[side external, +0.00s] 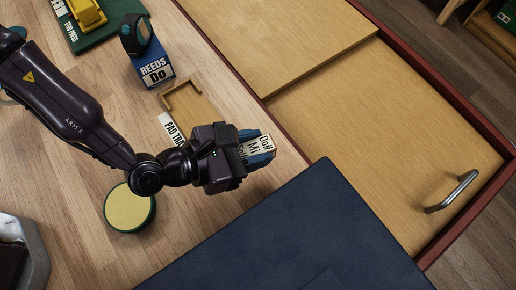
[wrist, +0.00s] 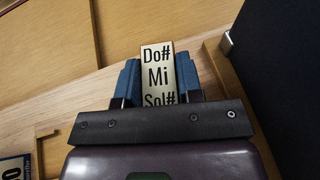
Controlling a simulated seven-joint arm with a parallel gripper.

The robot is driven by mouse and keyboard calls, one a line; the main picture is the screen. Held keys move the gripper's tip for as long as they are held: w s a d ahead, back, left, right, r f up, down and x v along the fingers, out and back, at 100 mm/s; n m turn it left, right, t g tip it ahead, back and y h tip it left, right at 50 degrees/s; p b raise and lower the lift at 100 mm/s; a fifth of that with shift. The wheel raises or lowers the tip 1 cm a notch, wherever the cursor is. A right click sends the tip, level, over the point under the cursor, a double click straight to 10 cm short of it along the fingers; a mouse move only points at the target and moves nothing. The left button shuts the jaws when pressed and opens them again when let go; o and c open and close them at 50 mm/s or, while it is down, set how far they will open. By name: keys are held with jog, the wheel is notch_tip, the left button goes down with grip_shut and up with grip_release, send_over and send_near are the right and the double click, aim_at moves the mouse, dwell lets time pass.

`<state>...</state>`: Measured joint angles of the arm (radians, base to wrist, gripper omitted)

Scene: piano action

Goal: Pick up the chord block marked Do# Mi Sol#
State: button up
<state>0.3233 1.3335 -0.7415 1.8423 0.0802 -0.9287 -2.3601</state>
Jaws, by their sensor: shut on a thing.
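The chord block (wrist: 158,76) shows a cream label reading Do# Mi Sol# in the wrist view. In the side view the same block (side external: 262,143) shows its lettered face at the end of my arm, near the right edge of the wooden table. My gripper (wrist: 159,88) is shut on the block, with a blue finger on each side of it. In the side view my gripper (side external: 245,149) covers part of the block. I cannot tell whether the block touches the table.
A round yellow-topped tin (side external: 129,208) sits at left. A dark blue case (side external: 300,235) lies close in front. A drawer (side external: 400,130) is at right.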

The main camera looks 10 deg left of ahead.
jog(key=d+r+v, duration=0.1)
jog(key=r+v, duration=0.2)
jog(key=v, duration=1.2)
jog(key=shift+r, duration=0.2)
